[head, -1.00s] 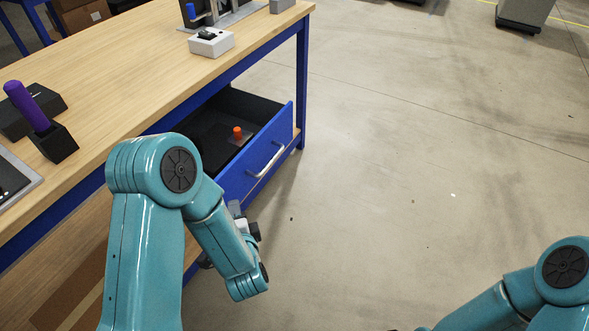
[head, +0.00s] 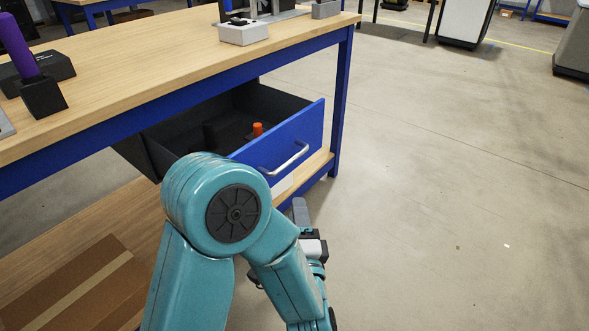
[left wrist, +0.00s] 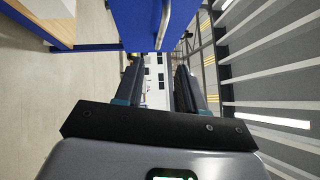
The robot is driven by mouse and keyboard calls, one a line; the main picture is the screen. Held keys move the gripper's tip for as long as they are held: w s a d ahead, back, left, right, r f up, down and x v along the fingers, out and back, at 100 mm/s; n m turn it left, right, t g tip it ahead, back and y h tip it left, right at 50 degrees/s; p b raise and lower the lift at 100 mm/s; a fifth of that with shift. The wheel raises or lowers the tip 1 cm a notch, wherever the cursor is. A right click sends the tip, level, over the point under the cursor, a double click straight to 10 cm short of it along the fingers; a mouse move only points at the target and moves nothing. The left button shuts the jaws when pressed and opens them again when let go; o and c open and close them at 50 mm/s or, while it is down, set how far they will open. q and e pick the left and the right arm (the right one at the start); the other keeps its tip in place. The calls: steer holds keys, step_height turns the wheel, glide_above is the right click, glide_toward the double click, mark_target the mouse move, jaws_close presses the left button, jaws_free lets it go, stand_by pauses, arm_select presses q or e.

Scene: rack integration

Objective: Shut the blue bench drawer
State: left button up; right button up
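The blue bench drawer (head: 292,142) is pulled out from under the workbench, its black inside (head: 200,122) showing. A silver bar handle (head: 284,160) crosses its blue front. My left gripper (head: 301,212) is below and in front of the drawer front, apart from it, and partly hidden by my arm. In the left wrist view, the two fingers (left wrist: 157,88) stand apart with nothing between them. The drawer front (left wrist: 138,22) and handle (left wrist: 164,22) are ahead at the top of that view. My right gripper is not in view.
An orange-topped object (head: 257,129) is inside the drawer. The wooden workbench (head: 130,75) holds a purple-handled tool (head: 18,45) and a white box (head: 243,33). A lower shelf (head: 308,172) lies beneath. The floor (head: 450,190) to the right is clear.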

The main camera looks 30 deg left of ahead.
mark_target(290, 160)
arm_select(q)
steer(key=b+x, duration=0.2)
steer(key=x, duration=1.4)
jaws_close()
